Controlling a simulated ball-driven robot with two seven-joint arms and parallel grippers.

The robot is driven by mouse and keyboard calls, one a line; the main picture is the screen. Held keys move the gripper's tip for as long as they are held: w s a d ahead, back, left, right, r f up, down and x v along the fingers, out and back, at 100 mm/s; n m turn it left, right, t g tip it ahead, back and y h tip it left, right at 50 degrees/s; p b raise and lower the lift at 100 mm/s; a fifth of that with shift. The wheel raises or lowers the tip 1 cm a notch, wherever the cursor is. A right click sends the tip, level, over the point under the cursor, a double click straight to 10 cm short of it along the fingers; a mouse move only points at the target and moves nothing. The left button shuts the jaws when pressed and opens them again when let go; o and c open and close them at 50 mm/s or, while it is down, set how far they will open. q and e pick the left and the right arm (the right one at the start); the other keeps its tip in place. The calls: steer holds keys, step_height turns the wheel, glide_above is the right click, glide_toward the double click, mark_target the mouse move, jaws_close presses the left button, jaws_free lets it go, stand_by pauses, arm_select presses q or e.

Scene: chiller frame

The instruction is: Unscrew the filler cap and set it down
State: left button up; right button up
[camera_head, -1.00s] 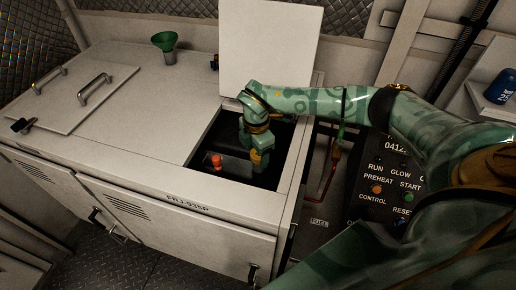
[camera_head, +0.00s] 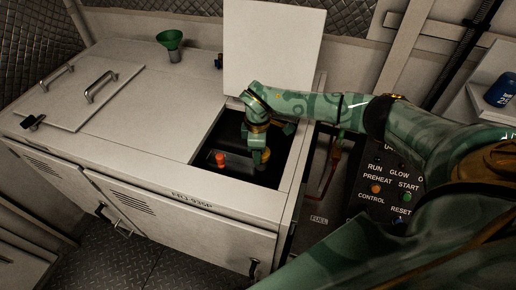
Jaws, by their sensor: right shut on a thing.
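My right gripper (camera_head: 262,157) reaches down into the square opening in the top of the grey cabinet (camera_head: 150,120). It is shut on the filler cap, which its fingers hide almost wholly. I cannot tell whether the cap is still on its neck. A small orange-red knob or cap (camera_head: 221,160) stands upright on a dark surface inside the opening, left of my gripper and apart from it. My left gripper is not in view.
The opening's light lid (camera_head: 272,45) stands raised at its back edge. A green funnel (camera_head: 170,40) stands at the back of the cabinet top. A handled panel (camera_head: 80,95) lies at left. A control panel (camera_head: 380,180) is at right. The top's middle is clear.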

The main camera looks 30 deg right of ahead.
steer(key=n, duration=0.1)
steer(key=n+p, duration=0.1)
steer(key=n, duration=0.1)
steer(key=shift+s+r, duration=0.15)
steer(key=shift+r, duration=0.05)
steer(key=n+p, duration=0.1)
steer(key=n, duration=0.3)
steer(key=shift+s+n, duration=0.15)
steer(key=shift+n, duration=0.15)
steer(key=n, duration=0.2)
steer(key=n+p, duration=0.1)
steer(key=n, duration=0.1)
steer(key=shift+s, duration=0.25)
steer(key=n, duration=0.3)
steer(key=shift+s+d+f, duration=0.1)
steer(key=shift+f, duration=0.05)
steer(key=o, duration=1.1)
steer(key=shift+c, duration=0.2)
